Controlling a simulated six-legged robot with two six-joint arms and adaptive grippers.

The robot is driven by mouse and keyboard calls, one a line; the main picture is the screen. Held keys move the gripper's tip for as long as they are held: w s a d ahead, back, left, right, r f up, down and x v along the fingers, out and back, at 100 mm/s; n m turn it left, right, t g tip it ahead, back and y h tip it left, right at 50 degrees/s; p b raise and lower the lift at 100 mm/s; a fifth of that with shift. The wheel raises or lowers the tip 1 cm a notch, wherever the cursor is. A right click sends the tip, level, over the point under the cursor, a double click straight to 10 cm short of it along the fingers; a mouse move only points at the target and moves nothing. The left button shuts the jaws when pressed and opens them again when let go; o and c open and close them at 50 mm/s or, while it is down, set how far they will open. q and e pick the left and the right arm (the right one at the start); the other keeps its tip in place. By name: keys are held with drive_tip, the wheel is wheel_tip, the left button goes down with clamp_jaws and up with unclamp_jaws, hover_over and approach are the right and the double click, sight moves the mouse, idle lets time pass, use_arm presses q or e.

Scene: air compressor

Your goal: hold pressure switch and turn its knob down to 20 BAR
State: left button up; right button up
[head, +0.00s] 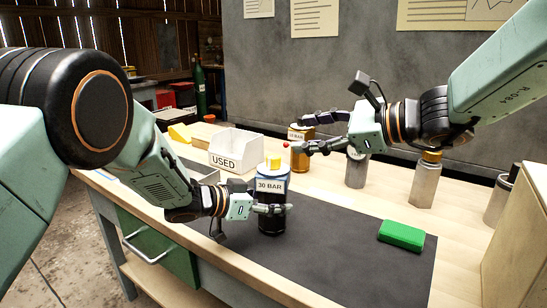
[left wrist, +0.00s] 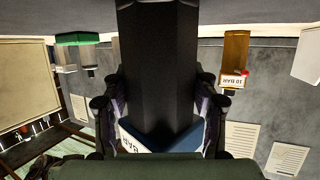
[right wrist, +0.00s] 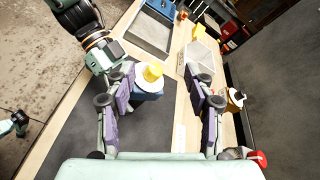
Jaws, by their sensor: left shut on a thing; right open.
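The pressure switch (head: 271,218) stands upright on the dark mat, with a black lower body, a blue upper part, a label reading 30 BAR and a yellow knob (head: 274,163) on top. My left gripper (head: 270,209) is shut on its black body, with fingers on both sides in the left wrist view (left wrist: 158,82). My right gripper (head: 302,134) is open and empty, above and behind the switch. In the right wrist view the knob (right wrist: 152,73) lies between the open fingers, nearer the left one; no contact shows.
Grey bottles (head: 424,185) stand at the right. A green block (head: 401,235) lies on the mat (head: 340,255). The mat's front is clear.

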sight(276, 156)
drive_tip(key=w+a+f+m, duration=0.3)
drive_tip(key=f, duration=0.1)
drive_tip(key=w+a+f+m+h, duration=0.1)
drive_tip(key=w+a+f+m, duration=0.3)
drive_tip(key=shift+w+m+h, duration=0.1)
drive_tip(key=shift+m+h, duration=0.2)
idle(0.5)
drive_tip(key=shift+c, duration=0.5)
clamp_jaws()
